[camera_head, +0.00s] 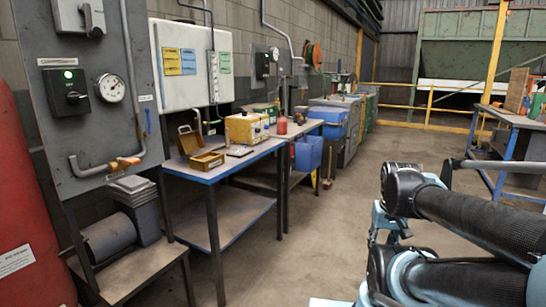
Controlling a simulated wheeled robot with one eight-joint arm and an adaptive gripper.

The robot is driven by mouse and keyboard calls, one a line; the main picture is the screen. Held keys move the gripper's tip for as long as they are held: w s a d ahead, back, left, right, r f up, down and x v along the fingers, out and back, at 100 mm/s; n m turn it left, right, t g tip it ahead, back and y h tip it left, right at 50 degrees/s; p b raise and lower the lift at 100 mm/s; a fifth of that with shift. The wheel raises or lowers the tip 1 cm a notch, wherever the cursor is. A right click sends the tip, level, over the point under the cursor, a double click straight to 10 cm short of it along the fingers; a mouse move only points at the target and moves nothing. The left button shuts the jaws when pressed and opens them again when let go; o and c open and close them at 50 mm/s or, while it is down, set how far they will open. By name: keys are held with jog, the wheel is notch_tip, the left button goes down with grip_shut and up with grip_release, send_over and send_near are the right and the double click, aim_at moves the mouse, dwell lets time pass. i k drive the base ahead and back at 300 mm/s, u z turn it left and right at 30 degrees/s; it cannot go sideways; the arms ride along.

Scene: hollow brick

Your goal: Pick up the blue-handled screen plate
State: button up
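I cannot make out a blue-handled screen plate for certain. A small dark flat item (240,151) lies on the blue-edged table (219,171), between an open box and a yellow box; it is too small to tell what it is. A small blue piece (148,122) shows beside the grey panel, also too small to identify. My arm's black and light-blue links fill the lower right. I cannot see my gripper's fingertips, and no held object shows.
An open brown box (207,160) and a yellow box (242,129) stand on the table. A red cylinder (28,200) and a low bench (125,278) are at left. Blue bins (308,153) stand beyond the table. Another workbench (515,118) is at right. The middle floor is clear.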

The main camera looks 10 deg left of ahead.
aim_at(241, 151)
jog(key=z, duration=0.45)
jog(key=k, duration=0.6)
jog(key=z, duration=0.3)
jog(key=i, duration=1.8)
jog(key=u, duration=1.3)
jog(key=i, duration=0.9)
jog(key=u, duration=0.7)
